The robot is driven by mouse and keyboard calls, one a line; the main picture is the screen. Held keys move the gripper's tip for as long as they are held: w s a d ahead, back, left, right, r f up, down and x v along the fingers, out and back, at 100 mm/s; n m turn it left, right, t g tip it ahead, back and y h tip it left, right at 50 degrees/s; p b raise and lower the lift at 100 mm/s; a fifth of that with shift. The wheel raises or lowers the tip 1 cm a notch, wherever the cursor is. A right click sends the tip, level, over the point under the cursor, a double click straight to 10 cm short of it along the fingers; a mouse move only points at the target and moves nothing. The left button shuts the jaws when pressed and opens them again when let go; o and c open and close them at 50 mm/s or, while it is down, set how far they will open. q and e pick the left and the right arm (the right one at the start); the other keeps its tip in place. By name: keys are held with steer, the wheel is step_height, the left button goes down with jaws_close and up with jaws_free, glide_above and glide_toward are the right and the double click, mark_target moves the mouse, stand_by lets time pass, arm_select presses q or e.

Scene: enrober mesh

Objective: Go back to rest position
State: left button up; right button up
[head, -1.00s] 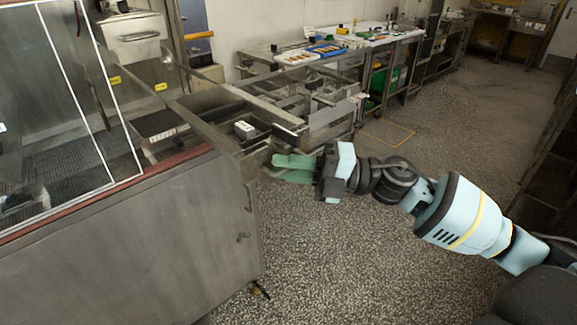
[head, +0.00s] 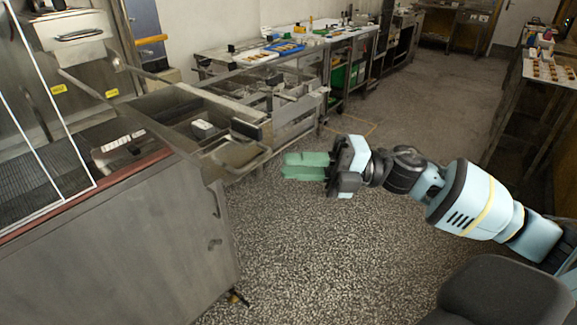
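My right gripper (head: 286,166) has green fingers pointing left and hangs over the open floor, just right of the metal machine. The two fingers lie close together in this view, and I cannot tell whether there is a gap between them. No object shows between them. The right arm reaches in from the lower right. My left gripper and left arm are not in view. A metal frame end (head: 240,158) of the machine is to the left of the fingers, apart from them.
The steel machine cabinet (head: 120,235) fills the left side. A small white box (head: 203,128) sits in its open bed. A worktable with a blue tray (head: 287,47) stands behind. Shelving (head: 530,110) with small brown items is at the right. Speckled floor (head: 300,255) is clear between.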

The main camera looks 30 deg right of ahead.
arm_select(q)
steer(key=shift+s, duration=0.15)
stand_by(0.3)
